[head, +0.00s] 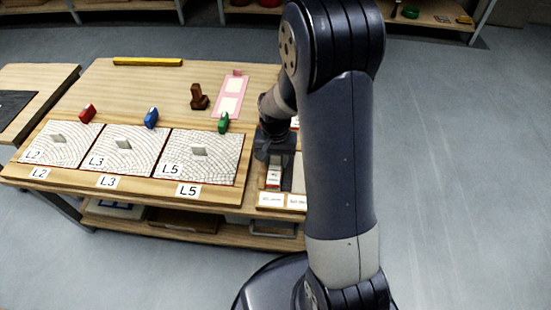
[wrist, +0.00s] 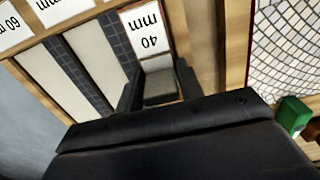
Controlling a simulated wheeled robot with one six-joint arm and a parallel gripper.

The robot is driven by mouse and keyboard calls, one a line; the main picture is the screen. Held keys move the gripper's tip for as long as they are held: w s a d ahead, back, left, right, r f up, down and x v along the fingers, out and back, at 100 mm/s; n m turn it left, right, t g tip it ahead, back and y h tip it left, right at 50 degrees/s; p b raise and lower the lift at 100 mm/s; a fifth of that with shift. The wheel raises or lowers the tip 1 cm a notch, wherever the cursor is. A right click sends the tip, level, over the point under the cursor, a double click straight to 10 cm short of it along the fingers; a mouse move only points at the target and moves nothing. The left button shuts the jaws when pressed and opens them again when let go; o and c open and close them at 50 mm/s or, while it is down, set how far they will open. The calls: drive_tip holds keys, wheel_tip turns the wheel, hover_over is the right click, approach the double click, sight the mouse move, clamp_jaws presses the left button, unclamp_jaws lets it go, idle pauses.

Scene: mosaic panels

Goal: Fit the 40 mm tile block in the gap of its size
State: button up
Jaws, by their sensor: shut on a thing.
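My gripper (wrist: 158,88) is shut on a pale grey tile block (wrist: 158,66), directly behind the "40 mm" label (wrist: 147,32). The block seems to be still in its slot; its underside is hidden. In the head view my gripper (head: 272,150) is low over the rack at the right of the table, partly hidden by my arm. Three mosaic panels, L2 (head: 42,158), L3 (head: 108,162) and L5 (head: 180,172), lie to its left.
Red (head: 87,113), blue (head: 151,117) and green (head: 223,122) pieces stand behind the panels. A brown wooden stand (head: 199,98), a pink-edged card (head: 230,97) and a yellow bar (head: 147,61) lie farther back.

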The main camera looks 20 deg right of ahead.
drive_tip(key=shift+f+b, duration=0.6)
drive_tip(key=shift+f, duration=0.2)
drive_tip(key=o, duration=1.2)
drive_tip(key=shift+c, duration=0.2)
wheel_tip(320, 180, up, 11)
drive_tip(key=p, duration=0.3)
drive_tip(key=shift+f, duration=0.1)
drive_tip(key=shift+f+b, duration=1.05)
drive_tip(key=shift+f, duration=3.8)
drive_tip(key=shift+f, duration=0.1)
